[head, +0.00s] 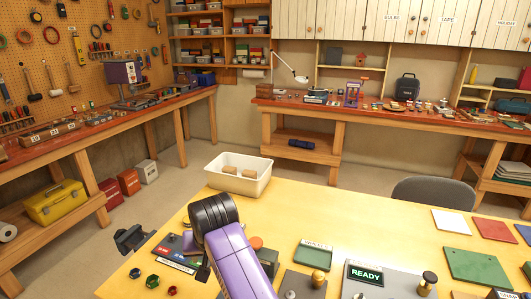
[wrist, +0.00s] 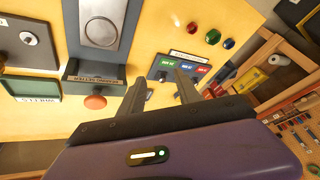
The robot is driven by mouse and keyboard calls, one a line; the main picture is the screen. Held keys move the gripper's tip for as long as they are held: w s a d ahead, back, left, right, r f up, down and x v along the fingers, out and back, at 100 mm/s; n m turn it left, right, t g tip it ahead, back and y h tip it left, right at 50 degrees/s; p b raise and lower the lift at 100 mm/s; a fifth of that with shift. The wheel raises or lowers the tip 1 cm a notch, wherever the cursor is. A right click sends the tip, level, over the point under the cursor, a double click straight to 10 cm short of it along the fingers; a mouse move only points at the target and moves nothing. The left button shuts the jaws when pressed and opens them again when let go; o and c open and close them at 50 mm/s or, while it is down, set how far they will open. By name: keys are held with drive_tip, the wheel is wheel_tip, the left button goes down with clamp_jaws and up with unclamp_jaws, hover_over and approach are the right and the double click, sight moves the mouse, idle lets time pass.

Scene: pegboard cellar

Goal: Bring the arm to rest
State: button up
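My gripper (wrist: 160,80) shows in the wrist view with its two dark fingers apart and nothing between them. It is over the yellow table (head: 330,215), pointing toward a small panel with blue, green and red labels (wrist: 183,65). I cannot tell its exact height. In the head view my purple and black arm reaches over the near part of the table and hides most of the gripper. The labelled panel also shows in the head view (head: 178,257), left of my arm. An orange round button (wrist: 95,102) lies left of the fingers.
Green, red and blue knobs (wrist: 213,37) stand near the panel. A white bin (head: 238,174) with brown blocks is at the table's back left. A READY display (head: 366,274) and several panels lie to the right. A grey chair (head: 434,192) stands behind the table.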

drive_tip(key=s+d+f+t+y, duration=0.1)
drive_tip(key=s+d+f+t, duration=0.1)
drive_tip(key=s+d+t, duration=0.45)
drive_tip(key=s+d+f+t+y, duration=0.15)
drive_tip(key=s+d+t, duration=0.25)
drive_tip(key=s+d, duration=0.6)
drive_tip(key=s+d+r+m+h, duration=0.1)
drive_tip(key=s+d, duration=0.5)
drive_tip(key=s, duration=0.4)
drive_tip(key=s+d+r+m+h, duration=0.1)
drive_tip(key=s+d+h, duration=0.1)
drive_tip(key=s+d, duration=0.4)
drive_tip(key=s+d+r+h, duration=0.1)
drive_tip(key=s+d, duration=0.6)
drive_tip(key=s, duration=0.8)
drive_tip(key=shift+s+r+m+g+h+b, duration=0.3)
drive_tip(key=shift+s+r+m+g+h, duration=0.1)
drive_tip(key=shift+h, duration=0.35)
